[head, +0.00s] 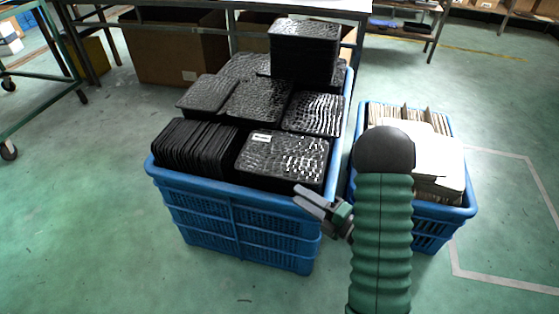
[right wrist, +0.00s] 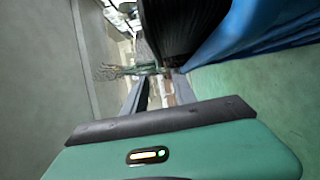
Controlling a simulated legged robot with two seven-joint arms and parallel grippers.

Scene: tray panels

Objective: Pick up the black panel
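Several black panels with a bumpy sheen fill a blue crate (head: 235,215) in the head view. A row of upright panels (head: 195,145) stands at its front left. A flat stack with a white label (head: 283,155) lies at its front right. A taller stack (head: 304,50) rises at the back. My right gripper (head: 298,196) is beside the crate's front right corner, just below the labelled stack, with its fingers apart and empty. In the right wrist view the open fingers (right wrist: 160,78) point towards a dark stack (right wrist: 180,28) beside blue crate plastic (right wrist: 245,35). My left gripper is out of view.
A second blue crate (head: 430,226) with cardboard-coloured pieces (head: 432,155) stands to the right, partly behind my right arm. A table (head: 290,4) with brown boxes (head: 175,50) under it is behind. A green cart (head: 35,95) stands at left. The front floor is clear.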

